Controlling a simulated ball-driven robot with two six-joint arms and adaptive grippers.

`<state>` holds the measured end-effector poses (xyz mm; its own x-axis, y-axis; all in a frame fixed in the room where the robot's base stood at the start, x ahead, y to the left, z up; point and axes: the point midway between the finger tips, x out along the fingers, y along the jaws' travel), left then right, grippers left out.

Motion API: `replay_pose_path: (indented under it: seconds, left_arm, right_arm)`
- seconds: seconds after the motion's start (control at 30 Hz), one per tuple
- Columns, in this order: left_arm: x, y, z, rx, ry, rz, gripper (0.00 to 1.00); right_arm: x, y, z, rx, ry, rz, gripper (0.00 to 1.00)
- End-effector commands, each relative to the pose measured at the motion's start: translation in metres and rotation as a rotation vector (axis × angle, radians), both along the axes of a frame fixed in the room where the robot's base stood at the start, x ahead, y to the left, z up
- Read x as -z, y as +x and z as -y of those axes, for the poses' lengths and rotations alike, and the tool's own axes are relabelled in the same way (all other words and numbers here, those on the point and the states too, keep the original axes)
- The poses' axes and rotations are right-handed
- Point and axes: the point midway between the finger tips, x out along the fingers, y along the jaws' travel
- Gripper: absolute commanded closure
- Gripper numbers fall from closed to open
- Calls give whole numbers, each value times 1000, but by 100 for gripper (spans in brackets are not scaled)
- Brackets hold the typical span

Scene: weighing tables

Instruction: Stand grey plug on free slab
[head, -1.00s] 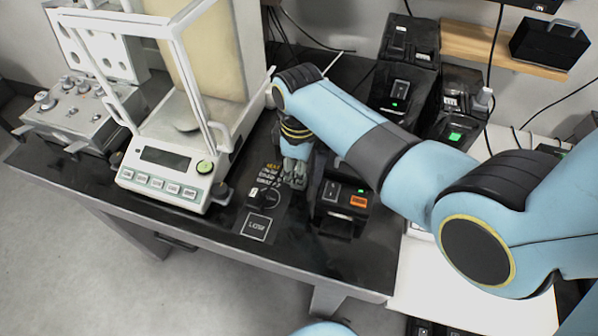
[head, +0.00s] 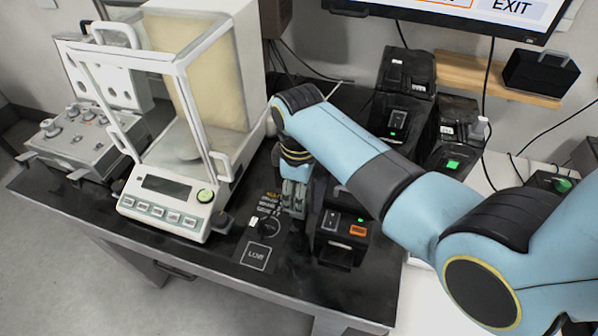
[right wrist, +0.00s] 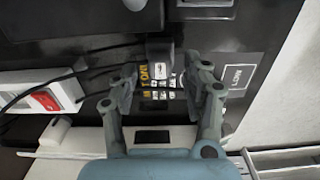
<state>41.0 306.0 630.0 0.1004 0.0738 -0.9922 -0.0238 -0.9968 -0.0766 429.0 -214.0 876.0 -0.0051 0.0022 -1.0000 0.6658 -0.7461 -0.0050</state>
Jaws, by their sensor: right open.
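My right gripper (head: 294,208) is low over the dark table, right of the white balance. In the right wrist view my right gripper (right wrist: 160,82) has its fingers spread, with a gap between them. A dark grey block (right wrist: 160,52), which looks like the grey plug, stands just beyond the fingertips, near yellow and white print. I see no finger closed on it. A dark panel marked LOW (head: 257,256) lies near the front; it also shows right of the gripper in the right wrist view (right wrist: 237,76). I cannot tell which surface is the free slab. My left gripper is not seen.
The balance (head: 165,185) with a glass shield stands left. A black box with an orange button (head: 341,238) stands close right of the gripper. Black devices (head: 408,72) stand behind. A power strip (right wrist: 40,95) and cables lie at left in the wrist view.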

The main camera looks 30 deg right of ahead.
Motion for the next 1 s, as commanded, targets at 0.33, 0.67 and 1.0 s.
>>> replay_pose_path:
  seconds: [0.33,0.67,1.0]
  left_arm:
    - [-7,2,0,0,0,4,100]
    - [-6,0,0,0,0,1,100]
    - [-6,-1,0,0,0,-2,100]
  right_arm:
    - [-77,1,0,0,1,4,52]
    - [-99,1,0,-1,1,1,52]
    - [-98,1,0,-1,1,1,52]
